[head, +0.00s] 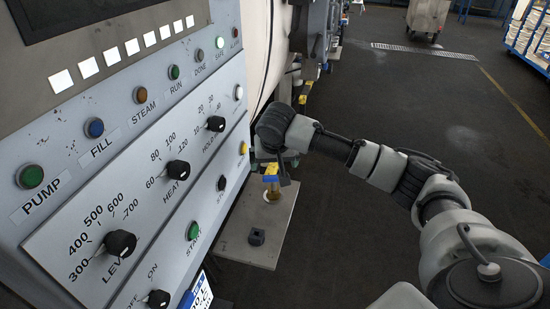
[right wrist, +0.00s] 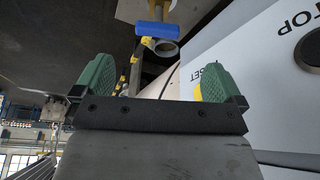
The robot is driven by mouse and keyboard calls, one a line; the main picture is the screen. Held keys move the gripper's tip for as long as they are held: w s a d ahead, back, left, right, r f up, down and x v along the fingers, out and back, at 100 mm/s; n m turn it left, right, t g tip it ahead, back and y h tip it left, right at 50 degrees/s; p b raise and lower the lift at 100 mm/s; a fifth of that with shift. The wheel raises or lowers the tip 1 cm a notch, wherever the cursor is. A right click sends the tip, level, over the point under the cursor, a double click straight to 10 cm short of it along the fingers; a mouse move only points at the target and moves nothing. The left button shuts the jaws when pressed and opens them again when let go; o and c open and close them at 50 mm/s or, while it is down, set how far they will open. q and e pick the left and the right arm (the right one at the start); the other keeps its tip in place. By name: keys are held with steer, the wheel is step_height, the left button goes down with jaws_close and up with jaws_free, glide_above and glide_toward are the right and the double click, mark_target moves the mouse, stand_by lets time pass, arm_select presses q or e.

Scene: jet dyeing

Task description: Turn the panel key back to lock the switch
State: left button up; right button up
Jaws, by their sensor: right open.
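The grey control panel (head: 140,140) fills the left of the head view. A black OFF/ON switch (head: 158,299) sits at its bottom edge, cut off by the frame; I cannot make out a key in it. My right arm reaches in from the right to the panel's far edge. My right gripper (right wrist: 156,76) is open, with its green fingers wide apart and nothing between them. In the right wrist view, the right finger partly covers a yellow button (right wrist: 197,92) by the RESET label. My left gripper is out of view.
Black LEVEL (head: 120,243), HEAT (head: 178,170) and HOLD (head: 215,124) knobs stand out from the panel. A green START button (head: 193,231) is below. A blue-handled valve (right wrist: 155,30) lies beyond my right gripper. The floor (head: 440,110) at right is mostly clear.

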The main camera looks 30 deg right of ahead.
mark_target(275, 176)
steer(key=x, duration=1)
steer(key=shift+w+d+f, duration=0.1)
steer(key=shift+w+d, duration=0.25)
steer(key=shift+d, duration=0.05)
steer(key=c, duration=1)
steer(key=shift+s+p, duration=0.1)
steer(key=shift+p, duration=0.25)
steer(key=shift+n+y+p, duration=0.3)
steer(key=shift+n+p, duration=0.4)
steer(key=shift+n, duration=0.6)
